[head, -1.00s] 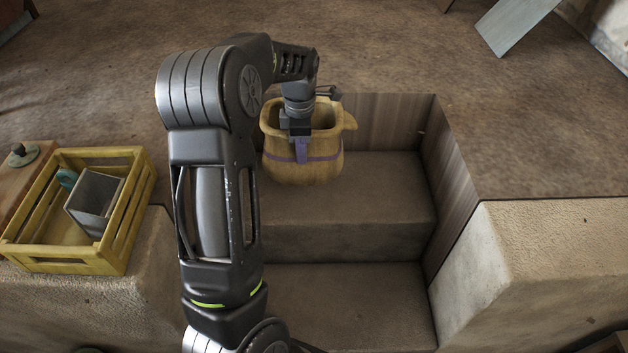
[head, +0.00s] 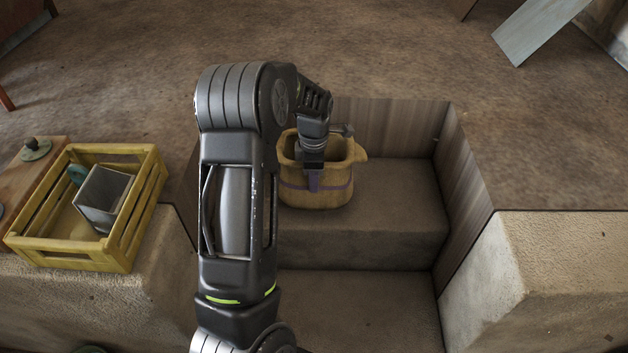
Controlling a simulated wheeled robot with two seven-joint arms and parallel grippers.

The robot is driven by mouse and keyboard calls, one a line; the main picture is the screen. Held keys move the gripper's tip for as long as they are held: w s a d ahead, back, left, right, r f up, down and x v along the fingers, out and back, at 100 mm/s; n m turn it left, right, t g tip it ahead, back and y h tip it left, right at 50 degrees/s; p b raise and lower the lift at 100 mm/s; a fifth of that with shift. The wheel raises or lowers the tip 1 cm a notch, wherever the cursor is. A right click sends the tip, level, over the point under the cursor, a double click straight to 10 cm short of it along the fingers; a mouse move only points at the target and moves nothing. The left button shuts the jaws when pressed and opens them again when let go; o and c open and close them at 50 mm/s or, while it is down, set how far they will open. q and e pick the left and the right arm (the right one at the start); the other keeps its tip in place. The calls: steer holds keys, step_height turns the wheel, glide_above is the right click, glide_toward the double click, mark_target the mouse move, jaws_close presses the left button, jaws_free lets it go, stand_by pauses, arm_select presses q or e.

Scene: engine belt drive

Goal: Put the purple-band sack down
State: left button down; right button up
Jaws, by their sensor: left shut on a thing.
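The purple-band sack (head: 330,197) is tan with an open top and a purple band around its middle. It is upright at the upper step (head: 395,205) of the recessed stairs, at the left side of that step. Its base appears at or very near the step surface; I cannot tell whether it touches. My left gripper (head: 314,182) reaches down at the sack's near side and is shut on it. The fingertips are partly hidden against the sack. My right gripper is not in view.
A yellow slatted crate (head: 75,257) holding a grey metal box (head: 100,198) stands on the ledge at left. A lower step (head: 360,312) lies nearer me. Wooden walls border the recess behind and right. The upper step is clear right of the sack.

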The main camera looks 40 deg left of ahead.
arm_select(q)
steer(key=shift+f, duration=0.15)
steer(key=c, duration=1.3)
jaws_free()
step_height(320, 180, up, 12)
steer(key=shift+s+d+r+p, duration=0.1)
steer(key=shift+s+r+p, duration=0.05)
steer(key=shift+p, duration=0.9)
steer(key=shift+o, duration=0.5)
